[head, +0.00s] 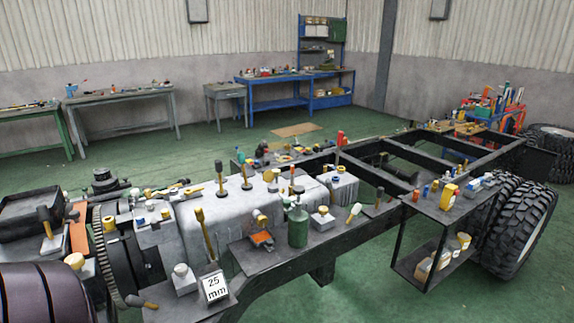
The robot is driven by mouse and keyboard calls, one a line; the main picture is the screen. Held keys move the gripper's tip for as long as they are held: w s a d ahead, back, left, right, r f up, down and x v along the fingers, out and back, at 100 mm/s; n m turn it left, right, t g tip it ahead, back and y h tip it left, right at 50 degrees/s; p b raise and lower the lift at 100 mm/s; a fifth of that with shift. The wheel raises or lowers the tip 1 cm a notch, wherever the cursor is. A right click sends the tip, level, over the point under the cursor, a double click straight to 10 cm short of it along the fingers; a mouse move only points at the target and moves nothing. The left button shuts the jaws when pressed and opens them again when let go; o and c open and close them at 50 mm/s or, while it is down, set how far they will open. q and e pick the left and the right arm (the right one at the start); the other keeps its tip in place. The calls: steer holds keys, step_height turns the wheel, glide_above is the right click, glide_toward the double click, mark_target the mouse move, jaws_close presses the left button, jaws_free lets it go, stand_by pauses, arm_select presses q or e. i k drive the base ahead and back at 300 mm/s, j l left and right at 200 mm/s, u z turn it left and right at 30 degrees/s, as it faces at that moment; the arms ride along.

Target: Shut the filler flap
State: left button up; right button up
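I cannot pick out a filler flap for certain in the head view. A dark chassis frame (395,182) runs from the lower left to the back right, with a grey engine and gearbox block (205,222) at its left part. A small orange item (262,239) lies on the near side plate, with a yellow and brown piece by it; I cannot tell what it is. A green bottle (298,228) stands beside it. Neither of my grippers is in view.
A card marked "25 mm" (215,287) stands at the near edge. A large tyre (522,228) and a low side shelf (425,262) are at the right. Workbenches (122,97) line the back wall. The green floor (390,300) is clear in front.

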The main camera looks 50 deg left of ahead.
mark_target(268, 175)
steer(key=i+j, duration=0.1)
steer(key=i, duration=1.2)
steer(key=i+z, duration=0.55)
steer(key=z, duration=0.15)
steer(key=i+j+z, duration=0.1)
steer(key=i+z, duration=0.2)
steer(key=j+z, duration=0.1)
steer(key=z, duration=0.55)
steer(key=i+j+z, duration=0.1)
steer(key=z, duration=0.6)
steer(key=j+z, duration=0.2)
steer(key=z, duration=0.45)
steer(key=j+z, duration=0.15)
steer(key=z, duration=0.55)
steer(key=j+z, duration=0.1)
steer(key=z, duration=0.55)
steer(key=k+z, duration=0.15)
steer(key=z, duration=0.55)
steer(key=k+j+z, duration=0.1)
steer(key=z, duration=0.55)
steer(key=k+z, duration=0.1)
steer(key=z, duration=0.55)
